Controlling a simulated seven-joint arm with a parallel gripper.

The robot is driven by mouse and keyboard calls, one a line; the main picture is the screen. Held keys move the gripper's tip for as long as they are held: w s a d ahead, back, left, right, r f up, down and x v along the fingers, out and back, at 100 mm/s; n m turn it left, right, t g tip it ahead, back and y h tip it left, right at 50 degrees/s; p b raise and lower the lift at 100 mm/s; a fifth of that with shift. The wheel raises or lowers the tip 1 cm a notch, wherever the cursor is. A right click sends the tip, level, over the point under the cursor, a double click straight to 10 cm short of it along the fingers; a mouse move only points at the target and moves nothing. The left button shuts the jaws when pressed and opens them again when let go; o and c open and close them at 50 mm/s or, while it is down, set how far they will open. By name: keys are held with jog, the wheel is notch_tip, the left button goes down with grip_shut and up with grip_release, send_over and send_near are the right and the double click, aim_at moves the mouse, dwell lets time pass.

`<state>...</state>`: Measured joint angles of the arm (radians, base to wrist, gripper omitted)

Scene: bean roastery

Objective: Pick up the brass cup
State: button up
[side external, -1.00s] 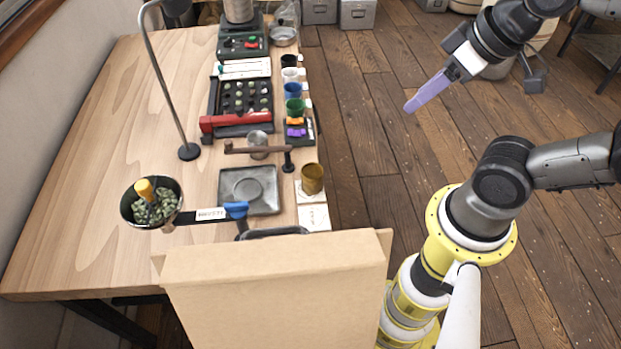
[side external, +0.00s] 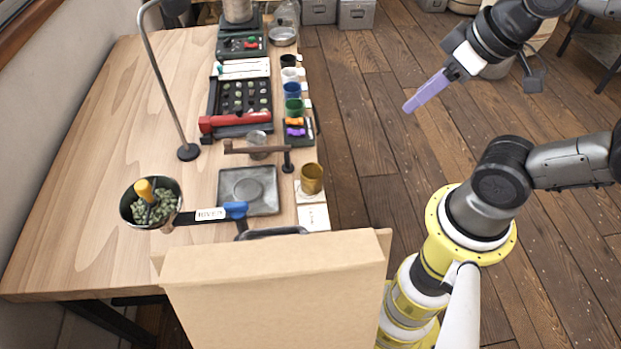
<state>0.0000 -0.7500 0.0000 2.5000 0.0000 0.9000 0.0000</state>
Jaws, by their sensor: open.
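The brass cup (side external: 312,179) stands upright near the table's right edge, on the upper part of a white card (side external: 314,217). My gripper (side external: 411,106) is up and to the right of the cup, over the wooden floor and clear of the table. Its purple fingers point down and left. They overlap in this view, so the gap between them does not show. Nothing is seen held in them.
A brown bar on a dark post (side external: 288,162) stands just left of the cup. Green, blue, white and black cups line the table's right edge behind it. A square grey tray (side external: 263,205) lies to its left. A cardboard box (side external: 275,290) blocks the near side.

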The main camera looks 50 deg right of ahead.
jog(key=o, duration=0.8)
